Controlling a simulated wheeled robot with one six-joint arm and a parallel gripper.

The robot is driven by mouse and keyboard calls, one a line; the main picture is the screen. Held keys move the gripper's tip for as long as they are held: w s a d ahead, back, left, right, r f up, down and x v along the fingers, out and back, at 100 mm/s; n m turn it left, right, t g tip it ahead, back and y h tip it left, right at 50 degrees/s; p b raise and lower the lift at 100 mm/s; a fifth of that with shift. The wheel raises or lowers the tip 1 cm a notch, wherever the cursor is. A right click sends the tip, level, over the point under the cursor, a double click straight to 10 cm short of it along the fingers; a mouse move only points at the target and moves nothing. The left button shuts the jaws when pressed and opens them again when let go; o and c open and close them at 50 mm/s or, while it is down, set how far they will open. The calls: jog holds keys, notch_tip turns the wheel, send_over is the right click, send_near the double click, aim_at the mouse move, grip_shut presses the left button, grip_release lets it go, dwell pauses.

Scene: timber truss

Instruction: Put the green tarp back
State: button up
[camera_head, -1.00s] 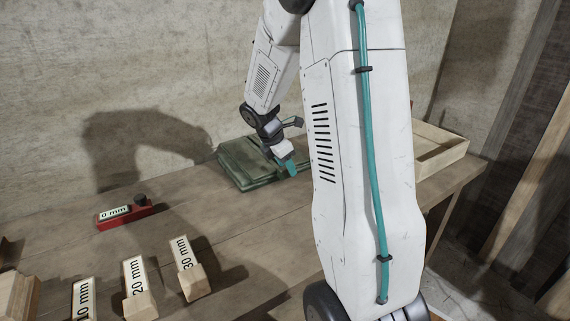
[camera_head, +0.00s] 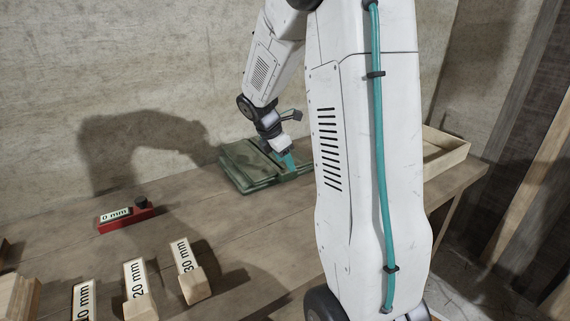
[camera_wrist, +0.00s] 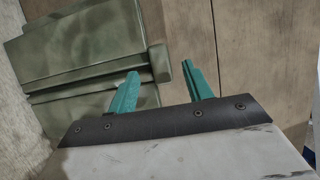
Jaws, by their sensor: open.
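The green tarp (camera_head: 240,172) lies as a folded, flat bundle on the wooden bench, close to the back wall. In the wrist view it fills the upper left, with its layered folds (camera_wrist: 85,45) showing. My gripper (camera_head: 289,161) points down at the tarp's right part. In the wrist view the teal fingers of my gripper (camera_wrist: 160,70) are apart, and a narrow edge of the tarp shows between them. The left finger overlaps the tarp in the picture; the right finger shows against bare wood. Whether either finger touches the tarp is unclear.
A shallow wooden tray (camera_head: 445,150) stands at the bench's right end, partly behind my arm. A red block marked 0 mm (camera_head: 124,215) and wooden blocks marked 20 mm (camera_head: 139,288) and 30 mm (camera_head: 189,268) stand at the front left. The bench between is clear.

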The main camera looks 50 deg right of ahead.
jog(key=shift+v, duration=1.9)
jog(key=shift+d+r, duration=0.2)
notch_tip(320, 180, up, 4)
jog(key=shift+f, duration=0.1)
